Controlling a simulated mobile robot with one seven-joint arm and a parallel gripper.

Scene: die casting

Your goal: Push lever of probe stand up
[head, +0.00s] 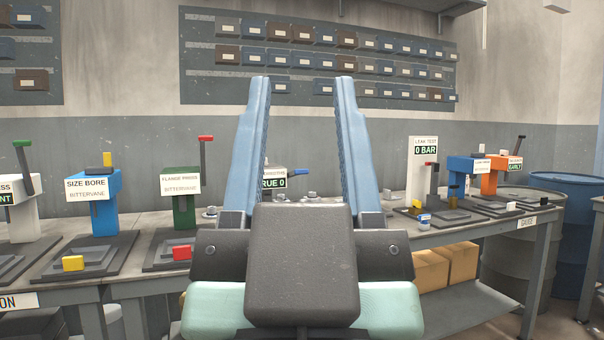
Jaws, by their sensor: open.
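My gripper (302,82) is open and empty, its two blue fingers raised in the middle of the head view. Between the fingers, farther back, a small stand has a partly hidden sign (273,182) ending in "RUE 0". A lever with a blue tip (302,172) sticks out to the right of it, roughly level. I cannot read the name on this sign, so I cannot tell for sure that it is the probe stand. My gripper's body and left finger hide its lower part and left side.
Left are a blue "SIZE BORE" stand (92,203) and a green "FLANGE PRESS" stand (184,211) with a red-tipped raised lever. Right are a white "LEAK TEST" stand (422,165), blue (459,170) and orange (490,183) stands. Cardboard boxes (461,263) sit below; blue barrel (568,205) far right.

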